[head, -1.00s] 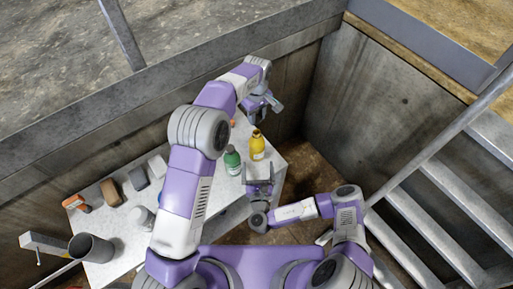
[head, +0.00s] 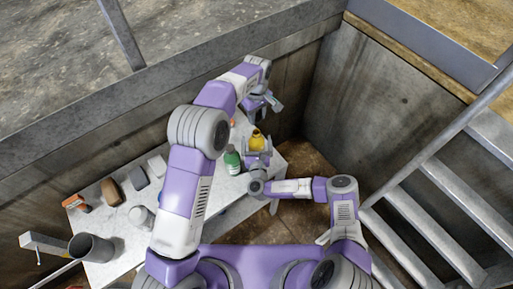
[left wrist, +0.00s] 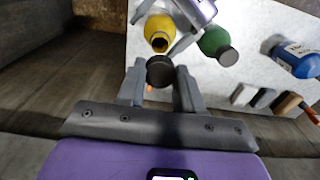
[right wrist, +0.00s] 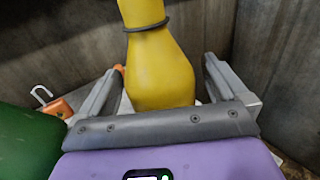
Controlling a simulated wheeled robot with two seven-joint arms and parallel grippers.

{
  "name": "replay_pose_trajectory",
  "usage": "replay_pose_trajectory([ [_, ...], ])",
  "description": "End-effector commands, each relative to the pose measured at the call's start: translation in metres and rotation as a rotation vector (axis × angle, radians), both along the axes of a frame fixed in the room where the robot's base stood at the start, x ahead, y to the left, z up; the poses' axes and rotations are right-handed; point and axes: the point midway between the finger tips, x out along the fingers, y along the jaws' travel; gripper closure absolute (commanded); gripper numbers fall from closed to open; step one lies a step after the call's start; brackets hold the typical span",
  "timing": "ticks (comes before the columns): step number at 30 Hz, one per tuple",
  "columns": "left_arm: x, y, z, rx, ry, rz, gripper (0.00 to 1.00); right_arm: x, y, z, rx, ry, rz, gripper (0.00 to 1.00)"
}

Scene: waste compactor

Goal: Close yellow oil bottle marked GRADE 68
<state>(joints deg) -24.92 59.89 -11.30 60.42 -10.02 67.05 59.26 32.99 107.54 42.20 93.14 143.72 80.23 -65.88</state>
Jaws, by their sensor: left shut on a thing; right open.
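The yellow oil bottle (head: 257,140) stands upright near the right end of the table; its mouth is uncapped in the left wrist view (left wrist: 158,30). No label text is readable. My left gripper (head: 268,103) is shut on a dark round cap (left wrist: 160,71), held apart from the bottle and beyond it in the head view. My right gripper (head: 258,152) is open, its fingers on either side of the bottle's body, which fills the middle of the right wrist view (right wrist: 160,75). A dark ring circles the bottle's neck.
A green bottle (head: 232,160) stands close beside the yellow one, left of my right gripper. A blue bottle (left wrist: 297,60) and several small blocks lie farther along the white table (head: 110,245). An orange padlock (right wrist: 61,108) lies behind. Walls stand close by.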

Motion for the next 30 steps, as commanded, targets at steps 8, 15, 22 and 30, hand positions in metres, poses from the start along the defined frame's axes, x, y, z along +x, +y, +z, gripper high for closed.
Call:
replay_pose_trajectory([
  [8,0.0,0.0,0.0,0.0,0.0,0.0,0.97,0.001,0.0,0.0,0.001,0.0,0.0,0.0],
  [15,0.0,0.0,0.0,0.0,0.0,0.0,0.97,0.001,0.0,0.0,0.0,0.0,0.0,0.34],
  [22,0.0,0.0,0.0,0.0,0.0,0.0,0.97,0.001,0.0,0.0,0.0,0.0,0.0,0.69],
  [30,-0.001,0.0,-0.018,0.001,0.003,0.0,0.97,0.001,0.0,0.0,0.0,0.001,0.0,0.79],
])
